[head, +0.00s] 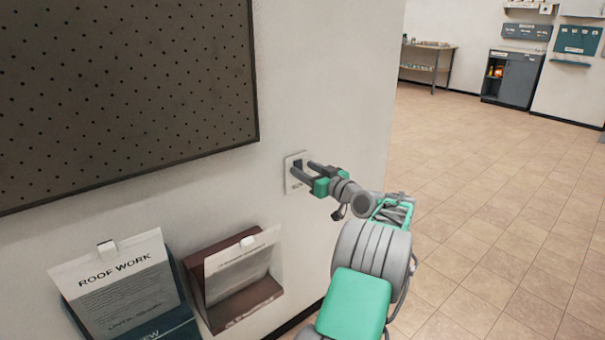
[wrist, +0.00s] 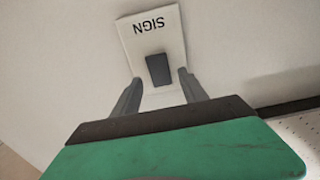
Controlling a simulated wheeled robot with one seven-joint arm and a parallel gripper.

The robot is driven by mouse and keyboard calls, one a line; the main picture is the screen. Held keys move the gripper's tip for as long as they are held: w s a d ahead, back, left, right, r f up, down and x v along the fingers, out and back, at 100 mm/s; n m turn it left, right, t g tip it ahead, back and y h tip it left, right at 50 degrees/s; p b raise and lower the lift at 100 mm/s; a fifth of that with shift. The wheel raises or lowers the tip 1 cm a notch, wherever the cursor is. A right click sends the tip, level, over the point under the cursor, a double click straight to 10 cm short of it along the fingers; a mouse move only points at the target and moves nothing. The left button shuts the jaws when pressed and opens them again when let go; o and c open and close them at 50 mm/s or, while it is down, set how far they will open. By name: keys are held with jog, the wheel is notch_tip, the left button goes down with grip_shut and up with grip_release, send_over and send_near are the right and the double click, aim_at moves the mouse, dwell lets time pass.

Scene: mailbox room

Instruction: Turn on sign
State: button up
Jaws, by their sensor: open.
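The sign switch is a white wall plate (head: 290,183) on the pale wall, right of the pegboard. In the wrist view the plate (wrist: 158,30) carries the word SIGN, upside down in the picture, and a dark grey rocker (wrist: 158,69). My gripper (head: 303,169) reaches the plate from the right in the head view. In the wrist view my gripper (wrist: 160,88) is open and empty, with one finger on each side of the rocker. I cannot tell whether the fingertips touch the plate. The gripper partly covers the plate in the head view.
A dark pegboard (head: 120,90) hangs left of the switch. Below it are a holder with a ROOF WORK sheet (head: 115,285) and a brown box with a paper (head: 240,275). Open tiled floor (head: 490,200) lies right of the wall's end.

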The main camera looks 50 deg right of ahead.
jog(key=shift+w+d, duration=0.1)
jog(key=shift+w, duration=0.4)
grip_shut()
